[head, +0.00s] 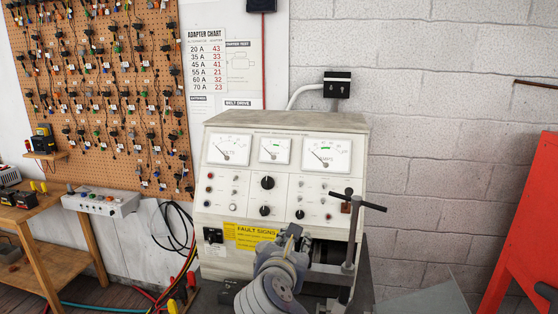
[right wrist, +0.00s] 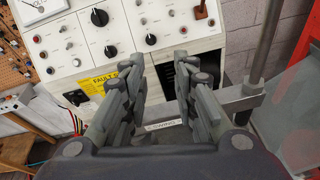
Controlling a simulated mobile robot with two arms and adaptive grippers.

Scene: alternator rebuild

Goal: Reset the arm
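My right gripper (head: 293,237) is in front of the lower panel of a cream test bench (head: 222,195) in the head view. In the right wrist view the gripper (right wrist: 160,75) has its two fingers apart, with nothing between them. The bench panel (right wrist: 146,14) with its knobs lies beyond the fingertips. My right arm comes up from the bottom of the head view and hides part of the bench's lower front. My left gripper is in neither view.
A vertical post with a T-handle (head: 350,235) stands just right of the gripper. A red stand (head: 525,225) is at the right edge. A pegboard of connectors (head: 105,120), a wooden bench (head: 35,215) and a grey box (head: 100,203) are at left. Cables hang left of the test bench.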

